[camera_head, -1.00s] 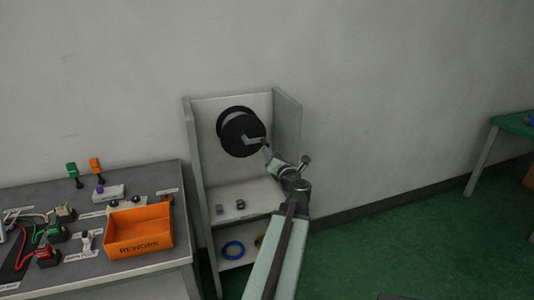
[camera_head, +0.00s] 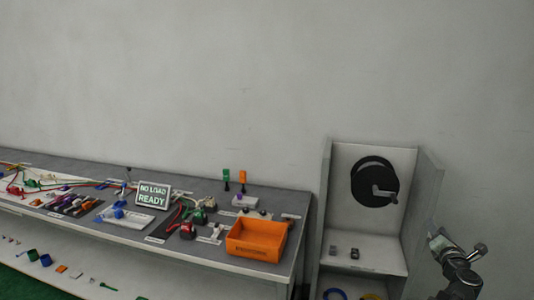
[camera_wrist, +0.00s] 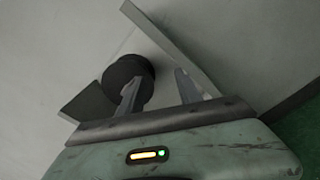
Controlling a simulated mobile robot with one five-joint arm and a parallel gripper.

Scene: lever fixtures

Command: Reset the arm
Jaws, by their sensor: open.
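My gripper (camera_head: 437,238) is at the right of the head view, beside the right wall of the white cabinet and apart from the black wheel with its grey crank handle (camera_head: 384,193). In the wrist view the open gripper (camera_wrist: 158,85) shows two grey fingers, apart, with nothing between them. The black wheel (camera_wrist: 126,72) shows behind the left finger there. Its crank handle is not visible in the wrist view.
A long grey bench (camera_head: 215,207) on the left holds an orange bin (camera_head: 257,240), a "NO LOAD READY" sign (camera_head: 153,195), cables and levers. The wall above is bare.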

